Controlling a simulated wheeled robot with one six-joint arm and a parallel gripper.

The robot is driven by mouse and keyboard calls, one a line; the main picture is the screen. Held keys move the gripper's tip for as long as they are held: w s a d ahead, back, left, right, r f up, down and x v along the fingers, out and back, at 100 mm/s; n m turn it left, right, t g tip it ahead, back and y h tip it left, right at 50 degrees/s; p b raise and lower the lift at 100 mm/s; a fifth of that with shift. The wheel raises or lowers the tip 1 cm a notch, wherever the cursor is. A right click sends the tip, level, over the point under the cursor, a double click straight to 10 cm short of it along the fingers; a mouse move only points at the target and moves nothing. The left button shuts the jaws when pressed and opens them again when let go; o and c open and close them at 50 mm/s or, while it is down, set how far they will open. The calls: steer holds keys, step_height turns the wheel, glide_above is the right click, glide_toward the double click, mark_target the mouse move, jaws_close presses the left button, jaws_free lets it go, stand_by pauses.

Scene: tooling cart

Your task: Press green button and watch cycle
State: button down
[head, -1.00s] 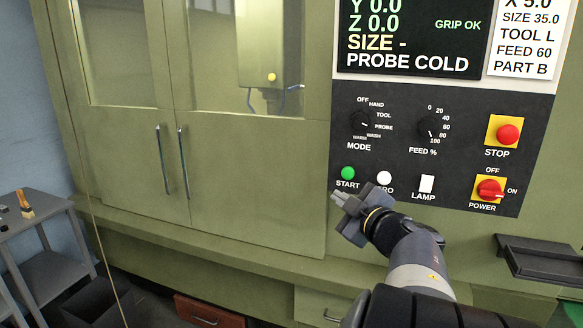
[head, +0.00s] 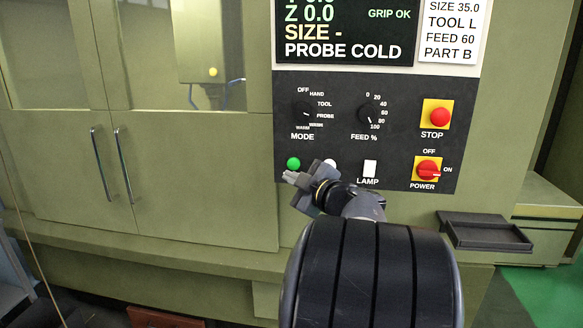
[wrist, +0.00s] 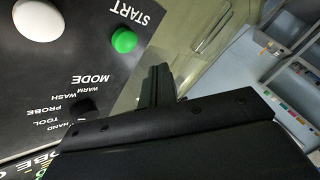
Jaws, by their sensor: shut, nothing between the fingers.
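The green START button (head: 293,164) is on the dark control panel (head: 430,95), at its lower left. In the head view my gripper (head: 289,177) is just below the button, its fingers shut and empty. The gripper hides the START label and part of the white button (head: 330,164). In the wrist view the green button (wrist: 124,40) shows above and left of the shut fingers (wrist: 158,85), apart from them in the picture. I cannot tell whether the fingertips touch the panel. The display (head: 345,35) reads "GRIP OK", "SIZE -" and "PROBE COLD".
The MODE knob (head: 303,112), FEED knob (head: 366,114), LAMP switch (head: 370,168), red STOP button (head: 439,116) and red POWER switch (head: 428,170) share the panel. A dark tray (head: 485,234) juts out at the lower right. The machine's double doors (head: 70,160) are shut.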

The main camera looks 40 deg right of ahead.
mark_target(288, 165)
steer(key=shift+w+d+p, duration=0.55)
steer(key=shift+w+d, duration=0.6)
steer(key=shift+d, duration=0.25)
stand_by(1.1)
steer(key=shift+w+d+p, duration=0.25)
steer(key=shift+d+p, duration=0.05)
steer(key=shift+p, duration=0.05)
steer(key=shift+w+d+r+p, duration=0.1)
steer(key=shift+w+d+p, duration=0.25)
steer(key=shift+d+p, duration=0.1)
stand_by(1.4)
steer(key=shift+s+a, duration=0.55)
steer(key=shift+a, duration=0.05)
